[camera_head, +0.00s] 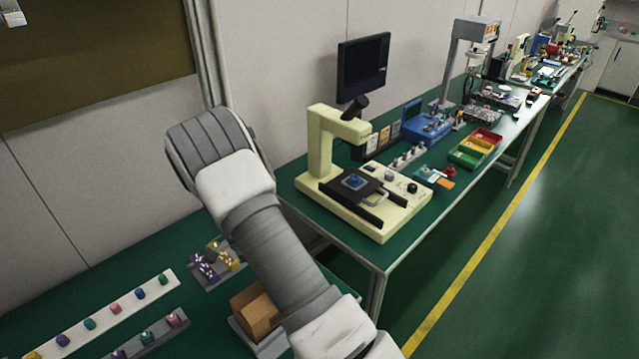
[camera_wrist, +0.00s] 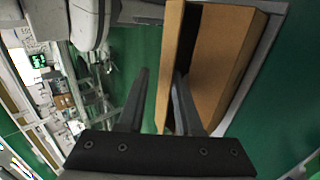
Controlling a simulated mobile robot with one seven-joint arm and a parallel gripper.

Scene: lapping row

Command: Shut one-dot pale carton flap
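A tan-brown carton (camera_head: 256,312) sits at the lower middle of the head view, partly hidden by my arm. It is large in the wrist view (camera_wrist: 232,62), with a dark gap between a narrow left panel (camera_wrist: 168,58) and the wider right face. I cannot tell which panel is the flap, and no dot shows. My gripper (camera_wrist: 160,73) is open, its two dark fingers apart. The left finger is left of the narrow panel, and the right finger overlaps the panel and gap. I cannot tell whether either touches. The head view does not show the fingers.
The carton stands on a pale tray (camera_head: 240,332) on the green bench. Left of it are a holder with purple and yellow pieces (camera_head: 207,270) and a white strip of coloured knobs (camera_head: 100,316). A cream machine (camera_head: 322,150) stands on the bench to the right.

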